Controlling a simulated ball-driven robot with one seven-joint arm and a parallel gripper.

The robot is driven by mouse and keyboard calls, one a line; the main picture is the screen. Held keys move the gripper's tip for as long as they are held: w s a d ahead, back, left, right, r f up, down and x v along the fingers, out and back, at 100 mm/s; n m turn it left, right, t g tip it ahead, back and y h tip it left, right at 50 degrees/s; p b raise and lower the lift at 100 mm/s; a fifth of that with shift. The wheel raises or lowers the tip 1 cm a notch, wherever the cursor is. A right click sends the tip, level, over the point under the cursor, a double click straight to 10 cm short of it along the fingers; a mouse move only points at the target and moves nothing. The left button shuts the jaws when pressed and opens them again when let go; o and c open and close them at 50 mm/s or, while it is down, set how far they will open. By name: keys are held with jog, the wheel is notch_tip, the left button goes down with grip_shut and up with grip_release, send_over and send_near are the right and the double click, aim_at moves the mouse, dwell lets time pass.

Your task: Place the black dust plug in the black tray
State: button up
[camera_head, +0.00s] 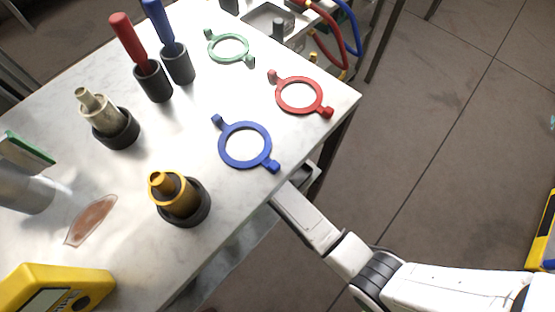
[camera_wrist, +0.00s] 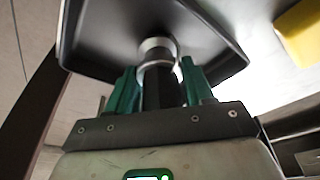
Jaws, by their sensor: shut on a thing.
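In the wrist view, the green fingers of my gripper (camera_wrist: 158,76) are closed on a black plug-like piece (camera_wrist: 162,92). A shiny metal-looking collar (camera_wrist: 157,46) shows at its far end. A black tray (camera_wrist: 95,40) with a raised rim lies right behind the piece. The collar overlaps the tray's floor in the picture, and I cannot tell whether they touch. In the head view, my arm reaches to the right edge of the marble table, and my gripper and the held piece are hidden there.
On the marble table (camera_head: 180,120) are a blue ring (camera_head: 224,155), a red ring (camera_head: 320,106), a green ring (camera_head: 246,57), screwdrivers in dark cups, two plugs in dark holders and a yellow meter (camera_head: 95,280). A yellow thing (camera_wrist: 300,32) stands right of the tray.

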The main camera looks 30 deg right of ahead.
jog(key=shift+f, duration=0.1)
jog(key=o, duration=1)
jog(key=shift+c, duration=0.2)
jog(key=shift+s+r, duration=0.1)
jog(key=shift+r, duration=0.3)
jog(key=s+a, duration=0.1)
jog(key=s, duration=0.2)
jog(key=s+a+p, duration=0.1)
jog(key=s+a, duration=0.1)
jog(key=s, duration=0.2)
jog(key=s+a, duration=0.2)
jog(key=s, duration=0.2)
jog(key=shift+a+r, duration=0.2)
jog(key=shift+r, duration=0.1)
